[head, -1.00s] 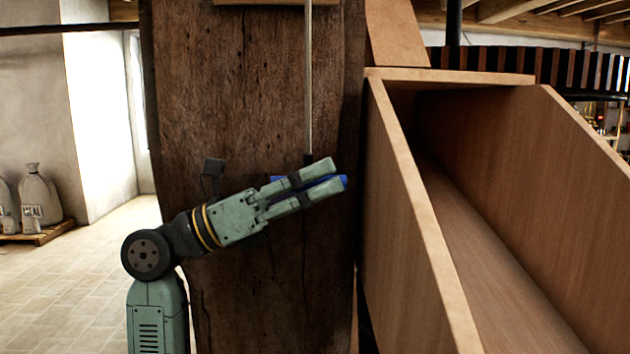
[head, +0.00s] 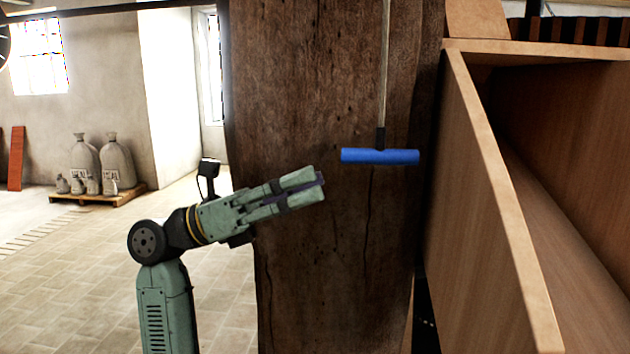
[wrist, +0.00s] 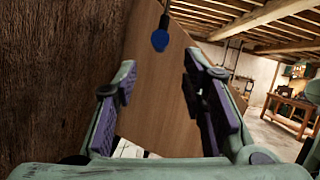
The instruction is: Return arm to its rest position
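My gripper (head: 318,183) is held out in front of a thick dark wooden post, below and left of a blue T-shaped handle (head: 380,157). In the wrist view its two fingers (wrist: 160,80) stand apart with nothing between them. The blue handle hangs on a thin rod. In the wrist view the handle (wrist: 160,40) shows end-on, beyond the fingertips and clear of them. My arm is bent at the elbow and reaches out to the right.
The dark post (head: 315,270) stands close behind my gripper. A wooden chute (head: 505,200) with tall side boards is at the right. Open tiled floor (head: 70,280) lies at the left. Sacks (head: 115,160) stand on a pallet (head: 125,195) farther back.

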